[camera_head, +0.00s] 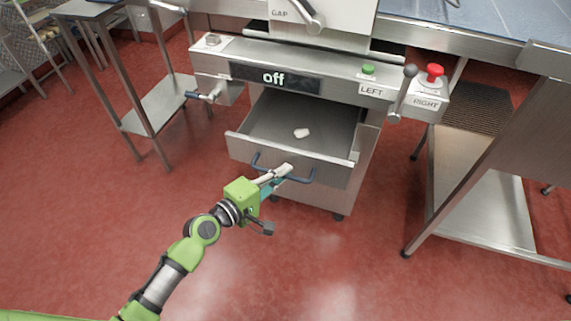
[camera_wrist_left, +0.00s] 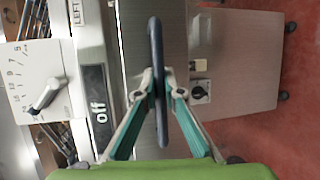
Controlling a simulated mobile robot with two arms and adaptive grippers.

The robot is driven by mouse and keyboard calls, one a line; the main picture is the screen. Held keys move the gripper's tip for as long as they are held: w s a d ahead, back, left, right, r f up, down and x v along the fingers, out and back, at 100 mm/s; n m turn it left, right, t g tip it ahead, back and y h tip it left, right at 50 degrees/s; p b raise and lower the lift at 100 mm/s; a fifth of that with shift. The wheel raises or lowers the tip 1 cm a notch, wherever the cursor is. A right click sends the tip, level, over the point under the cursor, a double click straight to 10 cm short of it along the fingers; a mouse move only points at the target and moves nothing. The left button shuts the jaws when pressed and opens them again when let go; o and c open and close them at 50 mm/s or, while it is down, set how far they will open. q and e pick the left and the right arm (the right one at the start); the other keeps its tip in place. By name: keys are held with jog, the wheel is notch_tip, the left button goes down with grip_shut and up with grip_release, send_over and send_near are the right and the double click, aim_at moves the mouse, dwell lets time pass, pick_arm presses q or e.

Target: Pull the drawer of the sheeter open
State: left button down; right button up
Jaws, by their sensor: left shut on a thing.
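The sheeter's steel drawer (camera_head: 240,147) stands well out from the machine body in the head view, and its inside shows. A small pale piece (camera_head: 301,133) lies on the drawer floor. A dark blue bar handle (camera_head: 303,180) runs across the drawer front. My left gripper (camera_head: 283,171) is at the handle's middle. In the left wrist view the gripper (camera_wrist_left: 160,88) has its two fingertips closed on the handle (camera_wrist_left: 155,40) from both sides. My right gripper is in neither view.
The sheeter's panel (camera_head: 312,72) reads "off" above the drawer, with a green button (camera_head: 368,69), a red button (camera_head: 434,72) and a lever (camera_head: 404,92). Steel tables stand left (camera_head: 163,103) and right (camera_head: 482,190). Red floor (camera_head: 330,260) in front is clear apart from my arm.

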pick_arm(q)
jog(key=s, duration=0.1)
jog(key=s+a, duration=0.1)
jog(key=s, duration=0.3)
jog(key=shift+a, duration=0.3)
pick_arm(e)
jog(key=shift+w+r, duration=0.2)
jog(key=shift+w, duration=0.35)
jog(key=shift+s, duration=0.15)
pick_arm(q)
jog(key=c, duration=2.1)
grip_release()
jog(key=shift+c, duration=0.2)
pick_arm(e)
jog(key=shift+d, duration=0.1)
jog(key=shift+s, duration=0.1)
pick_arm(q)
jog(key=v, duration=1.2)
jog(key=shift+f, duration=0.1)
